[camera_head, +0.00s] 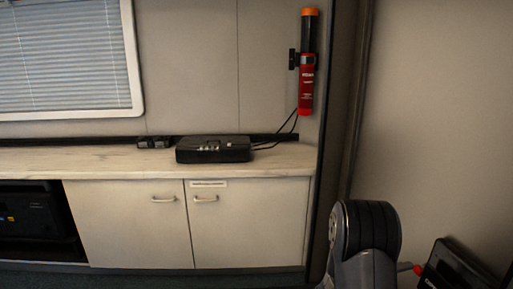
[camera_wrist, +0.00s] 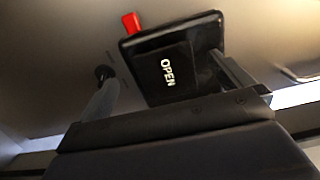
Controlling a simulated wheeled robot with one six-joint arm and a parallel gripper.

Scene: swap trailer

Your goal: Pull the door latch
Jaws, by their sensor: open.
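The door latch (camera_wrist: 172,66) is a black panel marked "OPEN" in white, with a red tab (camera_wrist: 131,22) at its upper left corner in the wrist view. It is tilted in that picture. My gripper (camera_wrist: 160,64) is open, with one finger left of the latch and the other overlapping its right edge. I cannot tell whether either finger touches it. In the head view, a black panel (camera_head: 455,268) with a red tip (camera_head: 417,269) at the lower right appears to be the same latch, partly cut off by the frame. My gripper's fingers are not clear there.
A wooden counter (camera_head: 100,159) over white cabinets (camera_head: 128,222) stands at the left, with a black case (camera_head: 213,149) on it. A red lamp-like device (camera_head: 307,75) hangs on the wall. A dark vertical frame edge (camera_head: 340,120) borders the plain wall panel (camera_head: 440,110) at right.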

